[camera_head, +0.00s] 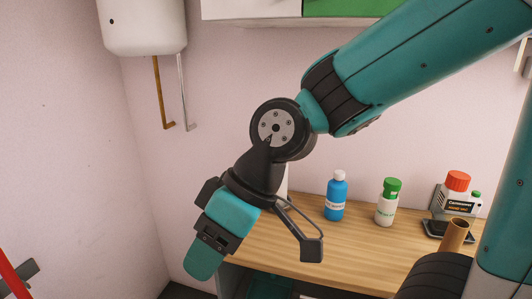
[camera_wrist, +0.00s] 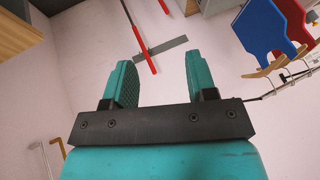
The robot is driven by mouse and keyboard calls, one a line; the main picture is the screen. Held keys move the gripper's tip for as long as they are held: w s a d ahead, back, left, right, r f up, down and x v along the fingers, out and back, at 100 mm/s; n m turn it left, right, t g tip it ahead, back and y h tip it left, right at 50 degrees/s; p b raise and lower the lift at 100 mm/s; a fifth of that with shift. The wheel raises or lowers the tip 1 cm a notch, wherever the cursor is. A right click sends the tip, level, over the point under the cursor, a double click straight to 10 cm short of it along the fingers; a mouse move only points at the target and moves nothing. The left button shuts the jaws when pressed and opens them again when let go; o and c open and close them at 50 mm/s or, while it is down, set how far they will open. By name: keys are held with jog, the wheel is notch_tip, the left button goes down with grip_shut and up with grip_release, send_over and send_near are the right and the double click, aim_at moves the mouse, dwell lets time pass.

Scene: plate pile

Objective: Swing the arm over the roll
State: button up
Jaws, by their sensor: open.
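A brown cardboard tube (camera_head: 455,235) stands upright at the right of the wooden counter in the head view, beside my arm. A white upright shape (camera_head: 283,182) shows behind my wrist, mostly hidden; I cannot tell whether it is a roll. My gripper (camera_head: 205,258) is at the left, in front of the counter's left end and well apart from the brown tube. In the wrist view my gripper (camera_wrist: 158,62) is open, with nothing between its two teal fingers. Neither the tube nor the white shape shows there.
On the counter (camera_head: 350,258) stand a blue bottle (camera_head: 336,198), a green-capped white bottle (camera_head: 387,205) and a red-capped container (camera_head: 456,196). A white tank (camera_head: 143,25) hangs at upper left. The wrist view shows wall, a red-handled tool (camera_wrist: 140,40) and blue and red boards (camera_wrist: 270,28).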

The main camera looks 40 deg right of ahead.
jog(key=w+d+f+m+t+y+b, duration=0.1)
jog(key=w+d+f+t+b, duration=0.15)
jog(key=w, duration=0.35)
jog(key=w+d+f+t+y+b, duration=0.1)
jog(key=w+d+t, duration=0.15)
jog(key=w, duration=0.25)
jog(key=w+d+f+m+t+y+b, duration=0.1)
jog(key=w+t, duration=0.3)
jog(key=w, duration=0.2)
jog(key=w+d+f+m+t+h+b, duration=0.15)
jog(key=d+h, duration=0.25)
jog(key=d, duration=0.4)
jog(key=w+d+f+m+t+h, duration=0.1)
jog(key=w+d+m+t+h, duration=0.25)
jog(key=d, duration=0.45)
jog(key=w+d+f+m+t+h+b, duration=0.15)
jog(key=d+h, duration=0.25)
jog(key=d, duration=0.4)
jog(key=shift+m+t, duration=0.35)
jog(key=shift+m, duration=0.1)
jog(key=w+p, duration=1)
jog(key=w+d+p, duration=0.1)
jog(key=w+p, duration=0.4)
jog(key=p, duration=0.1)
jog(key=shift+w+r, duration=0.1)
jog(key=shift+w, duration=0.25)
jog(key=shift+w+d+f, duration=0.15)
jog(key=shift+w+f, duration=0.1)
jog(key=shift+w, duration=0.4)
jog(key=shift+c, duration=0.5)
